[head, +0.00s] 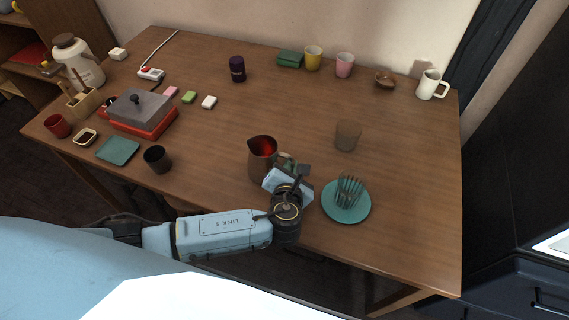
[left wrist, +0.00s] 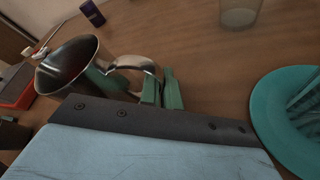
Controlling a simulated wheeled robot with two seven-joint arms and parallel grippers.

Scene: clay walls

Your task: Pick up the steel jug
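The steel jug (head: 262,158) stands upright at the front middle of the table, its inside looking reddish. In the left wrist view the jug (left wrist: 72,68) is at the upper left, with its handle (left wrist: 132,62) reaching right. My left gripper (head: 285,165) is at the jug's handle side. In the left wrist view its two green fingers (left wrist: 161,92) are close together, with the outer part of the handle between them. The gripper looks shut on the handle. The lower handle is hidden. My right gripper is not in view.
A teal plate (head: 345,215) with a fork-like item is right of my gripper. A dark cup (head: 157,159) and a green square (head: 118,150) lie left. The table (head: 410,165) is clear at right.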

